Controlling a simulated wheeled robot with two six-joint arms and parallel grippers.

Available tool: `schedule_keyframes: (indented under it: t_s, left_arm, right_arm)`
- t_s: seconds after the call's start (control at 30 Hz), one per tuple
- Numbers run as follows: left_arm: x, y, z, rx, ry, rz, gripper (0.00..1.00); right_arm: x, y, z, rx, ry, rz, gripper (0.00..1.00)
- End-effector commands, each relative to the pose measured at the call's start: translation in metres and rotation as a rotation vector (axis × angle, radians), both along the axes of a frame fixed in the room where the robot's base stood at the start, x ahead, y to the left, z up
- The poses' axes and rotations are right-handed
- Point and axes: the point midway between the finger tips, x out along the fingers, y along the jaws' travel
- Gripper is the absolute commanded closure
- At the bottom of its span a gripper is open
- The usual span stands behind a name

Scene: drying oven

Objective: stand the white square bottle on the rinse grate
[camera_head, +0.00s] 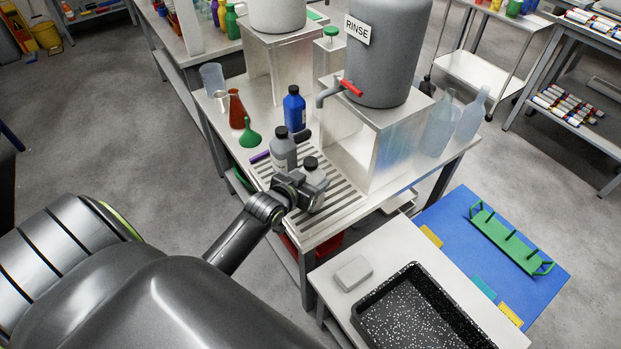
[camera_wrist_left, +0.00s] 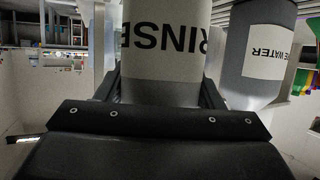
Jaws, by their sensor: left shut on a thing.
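My left gripper (camera_head: 299,190) is shut on a pale bottle with a black cap (camera_head: 313,171), which best fits the white square bottle; its square shape is hard to confirm. The bottle is over the front part of the slatted rinse grate (camera_head: 341,200). The gripper hides its lower part, so I cannot tell whether it touches the slats. In the left wrist view, a grey body with a white label (camera_wrist_left: 165,40) shows between the fingers. A grey bottle with a black cap (camera_head: 283,152) stands on the grate just behind and left. My right gripper is not in view.
A grey RINSE tank (camera_head: 388,50) with a red-handled tap stands on a metal stand behind the grate. A blue bottle (camera_head: 294,110), green funnel (camera_head: 250,136) and brown flask (camera_head: 237,108) stand behind left. A black speckled tray (camera_head: 420,310) lies on the front table.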

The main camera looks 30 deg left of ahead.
Motion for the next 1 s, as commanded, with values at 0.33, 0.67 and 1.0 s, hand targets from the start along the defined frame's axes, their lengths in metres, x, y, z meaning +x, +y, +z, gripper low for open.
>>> schedule_keyframes:
  t_s: [0.33, 0.67, 1.0]
  left_arm:
    - [0.0, 0.0, -0.002, 0.0, 0.001, 0.0, 0.27]
    - [0.0, 0.0, -0.002, 0.0, 0.001, 0.0, 0.17]
    - [-0.029, 0.0, 0.012, 0.0, 0.001, 0.001, 0.17]
  right_arm:
    - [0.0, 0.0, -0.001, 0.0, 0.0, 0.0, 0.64]
    - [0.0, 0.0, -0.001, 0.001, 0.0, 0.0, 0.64]
    - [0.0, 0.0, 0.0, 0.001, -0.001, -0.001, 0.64]
